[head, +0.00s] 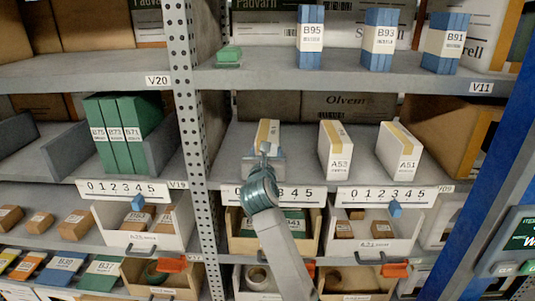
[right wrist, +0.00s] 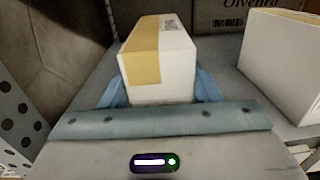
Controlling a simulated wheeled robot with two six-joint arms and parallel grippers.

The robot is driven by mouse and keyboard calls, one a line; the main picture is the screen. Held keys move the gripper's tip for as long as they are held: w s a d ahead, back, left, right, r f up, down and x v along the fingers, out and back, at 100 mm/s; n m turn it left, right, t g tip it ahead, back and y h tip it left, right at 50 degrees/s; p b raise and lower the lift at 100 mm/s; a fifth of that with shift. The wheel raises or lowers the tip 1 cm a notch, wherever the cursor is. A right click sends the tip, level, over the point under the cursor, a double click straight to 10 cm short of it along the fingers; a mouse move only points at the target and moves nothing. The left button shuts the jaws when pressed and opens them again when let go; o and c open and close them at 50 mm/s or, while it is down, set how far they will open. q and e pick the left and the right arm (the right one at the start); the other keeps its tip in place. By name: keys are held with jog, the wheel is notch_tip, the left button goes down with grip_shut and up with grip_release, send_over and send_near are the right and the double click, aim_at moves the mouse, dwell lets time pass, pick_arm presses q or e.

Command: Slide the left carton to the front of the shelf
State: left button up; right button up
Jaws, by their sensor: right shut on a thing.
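The left carton (head: 267,131) is white with a tan tape strip and stands upright on the middle shelf (head: 302,168), beside the perforated post. My right gripper (head: 264,160) reaches in from the front and hides its lower front in the head view. In the right wrist view the carton (right wrist: 160,60) sits between the two blue fingers of the gripper (right wrist: 158,92), one on each side. The gripper is shut on it. Its label is hidden. My left gripper is not in view.
Carton A53 (head: 335,150) and carton A51 (head: 399,152) stand to the right, with a gap between. The perforated post (head: 187,90) is close on the left. Number strips (head: 387,196) line the shelf's front edge. Bins (head: 365,235) sit below; blue boxes (head: 379,40) stand above.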

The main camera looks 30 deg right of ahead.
jog(key=o, duration=1.3)
jog(key=shift+s+a+f+b, duration=0.15)
jog(key=shift+s+a+b, duration=0.15)
jog(key=shift+s, duration=0.05)
jog(key=shift+b+v, duration=1.7)
jog(key=shift+v, duration=3.25)
jog(key=shift+r, duration=0.25)
jog(key=shift+d, duration=0.1)
